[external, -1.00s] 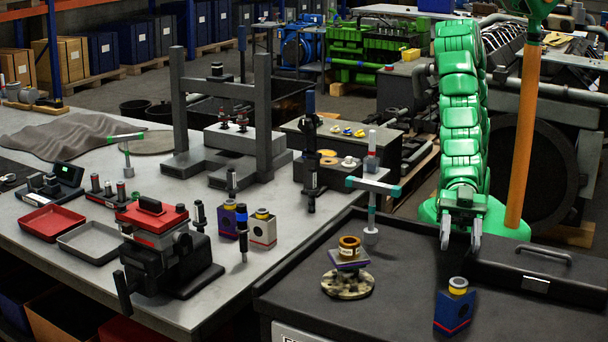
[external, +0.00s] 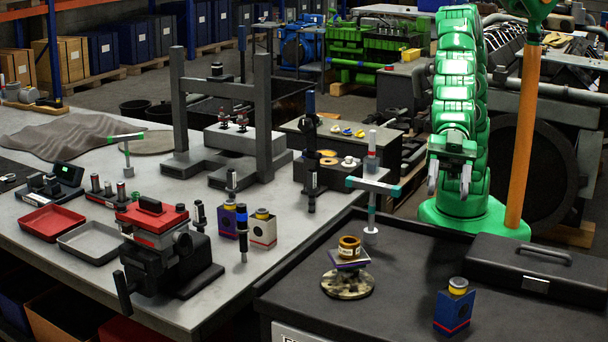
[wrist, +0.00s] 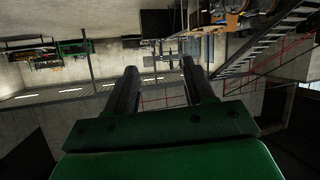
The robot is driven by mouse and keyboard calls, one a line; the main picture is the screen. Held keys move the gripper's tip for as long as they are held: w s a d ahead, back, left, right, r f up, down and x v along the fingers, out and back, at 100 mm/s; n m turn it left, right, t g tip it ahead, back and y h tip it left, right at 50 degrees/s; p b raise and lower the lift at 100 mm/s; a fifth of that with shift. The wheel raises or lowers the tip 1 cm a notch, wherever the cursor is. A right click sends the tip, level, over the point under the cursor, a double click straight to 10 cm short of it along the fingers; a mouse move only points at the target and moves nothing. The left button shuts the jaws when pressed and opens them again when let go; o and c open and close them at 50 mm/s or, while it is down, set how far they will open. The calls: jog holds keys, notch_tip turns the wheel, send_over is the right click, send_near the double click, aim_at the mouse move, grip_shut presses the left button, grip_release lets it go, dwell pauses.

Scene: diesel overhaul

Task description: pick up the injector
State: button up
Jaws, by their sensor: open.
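Slim dark injector-like parts stand upright on the grey workbench: one (external: 242,234) in front of the small blocks, one (external: 199,216) beside the red-topped vise, and a tall one (external: 311,150) near the bench's right edge. I cannot tell which is the injector. My gripper (external: 449,186) is open and empty, raised above the back of the dark cart top and well to the right of these parts. In the wrist view my gripper (wrist: 160,72) has its two fingers apart with nothing between them; that view shows the hall, not the bench.
A T-handled stand (external: 372,187), a round part on a base (external: 348,284), a blue block (external: 453,312) and a black toolbox (external: 538,268) stand on the cart. The vise (external: 160,245), trays (external: 52,225) and press frame (external: 263,115) crowd the bench. An orange post (external: 524,140) stands beside my arm.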

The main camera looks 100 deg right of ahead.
jog(key=w+d+f+m+h, duration=0.1)
jog(key=w+d+h, duration=0.2)
jog(key=w+d, duration=0.55)
jog(key=w+d+f+m+g+h, duration=0.1)
jog(key=w+d+h, duration=0.2)
jog(key=d, duration=1.1)
jog(key=w+d+f+m+h, duration=0.1)
jog(key=w+d+h, duration=0.1)
jog(key=w+d, duration=0.65)
notch_tip(320, 180, up, 4)
jog(key=f+m+g+h, duration=0.1)
jog(key=m+g+h, duration=0.25)
jog(key=g, duration=0.25)
send_over(312, 169)
notch_tip(312, 169, down, 18)
jog(key=shift+s+r, duration=0.1)
jog(key=shift+s, duration=0.05)
jog(key=shift+f, duration=3)
grip_shut()
